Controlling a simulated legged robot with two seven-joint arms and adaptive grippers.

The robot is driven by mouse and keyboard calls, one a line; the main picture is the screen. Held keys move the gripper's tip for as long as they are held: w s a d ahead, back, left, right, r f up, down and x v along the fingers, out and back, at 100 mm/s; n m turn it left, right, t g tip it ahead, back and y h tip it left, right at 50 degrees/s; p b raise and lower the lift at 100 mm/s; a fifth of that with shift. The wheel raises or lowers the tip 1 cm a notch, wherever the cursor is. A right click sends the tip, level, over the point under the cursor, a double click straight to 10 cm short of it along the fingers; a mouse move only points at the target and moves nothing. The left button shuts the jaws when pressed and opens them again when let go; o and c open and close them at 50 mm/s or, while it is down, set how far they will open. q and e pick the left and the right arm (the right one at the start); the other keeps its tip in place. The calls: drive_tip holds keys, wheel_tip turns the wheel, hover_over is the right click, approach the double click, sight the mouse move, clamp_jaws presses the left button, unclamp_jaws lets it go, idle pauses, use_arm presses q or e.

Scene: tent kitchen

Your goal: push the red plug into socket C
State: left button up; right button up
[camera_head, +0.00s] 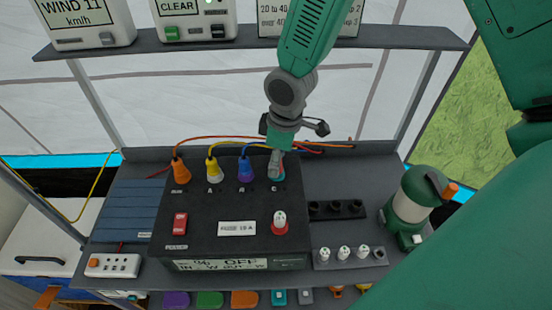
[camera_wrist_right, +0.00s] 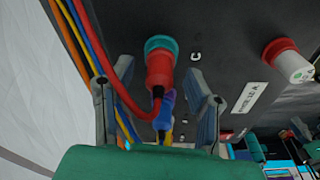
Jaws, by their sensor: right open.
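The red plug (camera_wrist_right: 160,70) stands at socket C, its front end meeting the teal ring (camera_wrist_right: 160,43) beside the letter C in the right wrist view. I cannot tell how deep it sits. A red cable runs from its back end. My right gripper (camera_wrist_right: 159,75) is open, one finger on each side of the plug, with visible gaps. In the head view my right gripper (camera_head: 276,163) comes down over socket C (camera_head: 281,176) and hides most of the plug. My left gripper is not in view.
Orange, yellow and blue plugs (camera_head: 245,172) stand in a row to the left on the black power box (camera_head: 200,215). A red-and-white fuse (camera_head: 280,221) stands in front of socket C. A green lantern (camera_head: 408,210) is at right. A shelf (camera_head: 180,45) crosses behind.

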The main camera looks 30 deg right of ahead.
wheel_tip(320, 180, up, 12)
drive_tip(key=s, duration=0.1)
drive_tip(key=shift+d+f, duration=0.2)
drive_tip(key=shift+d, duration=0.2)
